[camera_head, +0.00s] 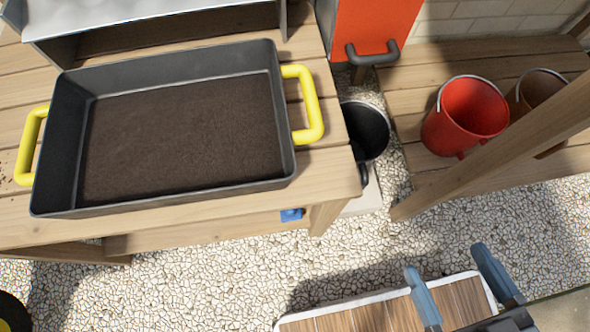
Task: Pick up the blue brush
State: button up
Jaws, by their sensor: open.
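A small blue object (291,214) shows just below the front edge of the wooden table, near its right leg. It may be part of the blue brush, but most of it is hidden and I cannot tell its full shape. My gripper (446,262) is at the lower right, with two blue-grey fingers spread apart and nothing between them. It is well to the right of the blue object and nearer to me, above a wood-slatted surface with a white rim (392,308).
A black tray of soil (262,90) with yellow handles stands on the wooden table (335,170). A black bucket (365,130) is beside the table. A red bucket (440,130) and a brown one sit on a wooden shelf behind a slanted post (480,165). Pale gravel covers the floor.

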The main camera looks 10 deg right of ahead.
jog(key=w+a+f+n+g+y+p, duration=0.1)
jog(key=a+f+n+g+p, duration=0.15)
jog(key=a+f+n, duration=0.45)
jog(key=w+a+f+n+g+y+p, duration=0.1)
jog(key=a+f+n+g+p, duration=0.2)
jog(key=f, duration=0.5)
jog(key=w+a+f+n+g+y+p, duration=0.1)
jog(key=w+a+f+n+g, duration=0.1)
jog(key=a+f+n, duration=0.45)
jog(key=n+g+h+p, duration=0.2)
jog(key=n+h, duration=0.3)
jog(key=n, duration=1.2)
send_near(296, 214)
jog(key=w+f, duration=0.1)
jog(key=w, duration=0.1)
jog(key=w+f, duration=0.1)
jog(key=w, duration=0.1)
jog(key=w+a+f, duration=0.1)
jog(key=w, duration=0.2)
jog(key=shift+w+f, duration=0.1)
jog(key=shift+f, duration=0.25)
jog(key=shift+b+x, duration=1.3)
jog(key=shift+x, duration=1.15)
jog(key=shift+d+f, duration=0.1)
jog(key=shift+f, duration=0.1)
jog(key=c, duration=1.2)
